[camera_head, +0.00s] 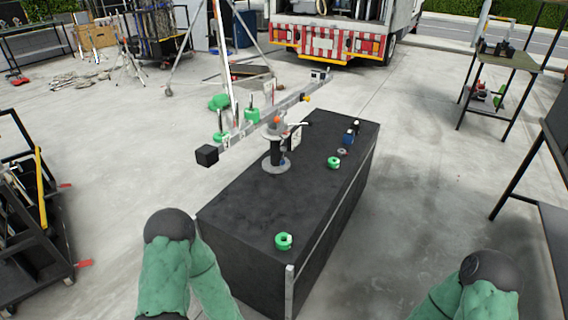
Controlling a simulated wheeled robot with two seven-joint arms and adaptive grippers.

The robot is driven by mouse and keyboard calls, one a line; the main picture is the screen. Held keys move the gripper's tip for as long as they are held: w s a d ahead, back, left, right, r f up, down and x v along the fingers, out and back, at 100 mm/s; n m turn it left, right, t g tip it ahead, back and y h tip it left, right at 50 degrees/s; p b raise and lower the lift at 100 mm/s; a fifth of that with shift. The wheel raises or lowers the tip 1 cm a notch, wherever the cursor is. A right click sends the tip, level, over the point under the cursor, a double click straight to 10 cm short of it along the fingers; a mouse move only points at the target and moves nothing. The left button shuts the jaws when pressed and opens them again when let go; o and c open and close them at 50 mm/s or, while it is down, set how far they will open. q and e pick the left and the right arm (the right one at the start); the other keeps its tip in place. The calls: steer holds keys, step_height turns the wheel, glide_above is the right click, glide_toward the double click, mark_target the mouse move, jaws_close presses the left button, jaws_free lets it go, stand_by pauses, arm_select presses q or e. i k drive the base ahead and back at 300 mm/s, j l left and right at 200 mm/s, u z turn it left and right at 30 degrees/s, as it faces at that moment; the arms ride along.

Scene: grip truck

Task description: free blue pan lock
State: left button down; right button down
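A grey camera head with an orange knob (277,120) stands upright on a round base (268,167) on top of a large black case (240,215). A separate small blue object (349,137) lies near the case's far right edge. I cannot tell for certain which blue part is the pan lock. Only green arm links with black joints show at the bottom; neither gripper is in view.
Green tape rolls (283,241) and (334,162) lie on the case. A long metal arm with a black block (207,155) passes behind it. A black cart (35,225) stands left and a table (508,58) right. Floor beside the case is open.

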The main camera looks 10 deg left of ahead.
mark_target(283, 148)
steer(key=i+l, duration=0.6)
steer(key=l, duration=0.2)
steer(key=i+l+z, duration=0.1)
steer(key=i+l, duration=0.55)
steer(key=l, duration=0.2)
